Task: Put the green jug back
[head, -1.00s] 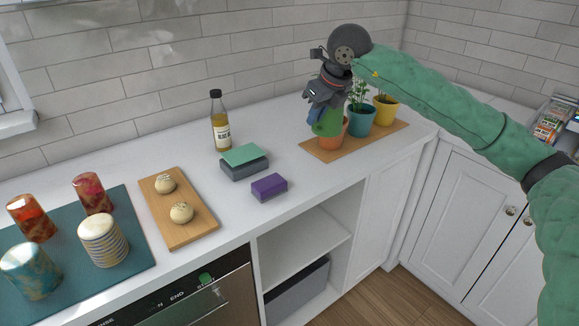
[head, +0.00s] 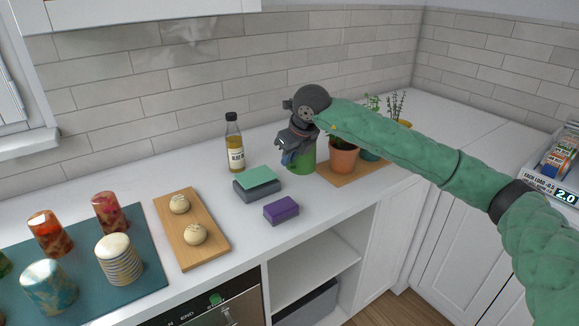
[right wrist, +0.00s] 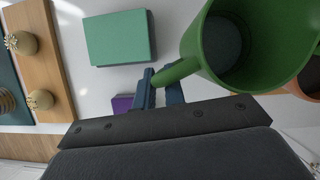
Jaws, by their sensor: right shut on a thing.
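The green jug (head: 306,160) is in the head view, just left of the potted plants and partly behind my right gripper (head: 287,156). It also shows large at the top right of the right wrist view (right wrist: 268,78), where I look into its open mouth. The blue fingers of my right gripper (right wrist: 162,88) are shut on the jug's handle. The jug looks upright at or just above the white counter; I cannot tell whether its base touches. My left gripper is not in view.
A terracotta pot (head: 343,158) stands close to the jug's right, on a wooden board (head: 349,178) with other plants. A green-topped block (head: 256,178), a purple sponge (head: 281,210) and an oil bottle (head: 234,148) stand to the left. Counter between bottle and jug is clear.

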